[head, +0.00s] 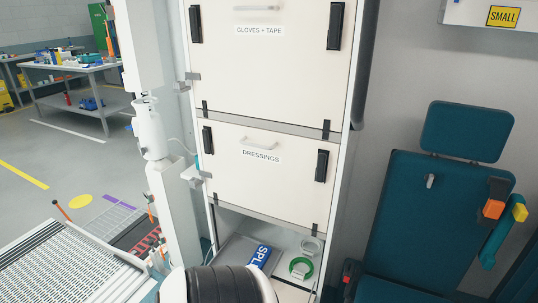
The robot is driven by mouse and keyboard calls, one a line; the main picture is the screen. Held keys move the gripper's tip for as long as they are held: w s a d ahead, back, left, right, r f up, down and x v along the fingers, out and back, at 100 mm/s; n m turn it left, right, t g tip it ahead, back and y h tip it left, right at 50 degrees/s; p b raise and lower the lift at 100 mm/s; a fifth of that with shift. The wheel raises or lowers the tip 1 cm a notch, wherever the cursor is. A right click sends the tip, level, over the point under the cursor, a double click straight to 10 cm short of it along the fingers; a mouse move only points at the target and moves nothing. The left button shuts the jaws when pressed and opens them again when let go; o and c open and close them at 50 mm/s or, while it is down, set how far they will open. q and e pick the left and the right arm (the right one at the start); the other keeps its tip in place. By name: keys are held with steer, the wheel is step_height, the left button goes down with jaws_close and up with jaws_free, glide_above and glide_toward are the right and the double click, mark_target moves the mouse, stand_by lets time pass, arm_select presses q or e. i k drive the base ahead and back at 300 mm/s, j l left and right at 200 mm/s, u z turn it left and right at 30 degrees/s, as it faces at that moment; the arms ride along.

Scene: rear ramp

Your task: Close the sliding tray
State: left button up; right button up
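Below the closed cabinet doors, an open lower compartment shows a grey tray-like surface (236,252) at the bottom of the head view. On or beside it lie a blue item lettered "SPL" (260,256), a green ring (301,268) and a pale ring (311,246). I cannot tell for sure whether this surface is the sliding tray or how far out it stands; its front is cut off by the frame and partly hidden by a black ribbed part in front, which seems to be mine. Neither of my grippers is in view.
The cabinet has a "GLOVES + TAPE" door (265,65) above a "DRESSINGS" door (262,175), both shut. A teal seat (420,220) stands close on the right. A metal ramp (70,265) lies at the lower left, with open floor and a workbench (80,70) beyond.

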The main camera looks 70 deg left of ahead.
mark_target(239, 249)
steer(key=u, duration=2.5)
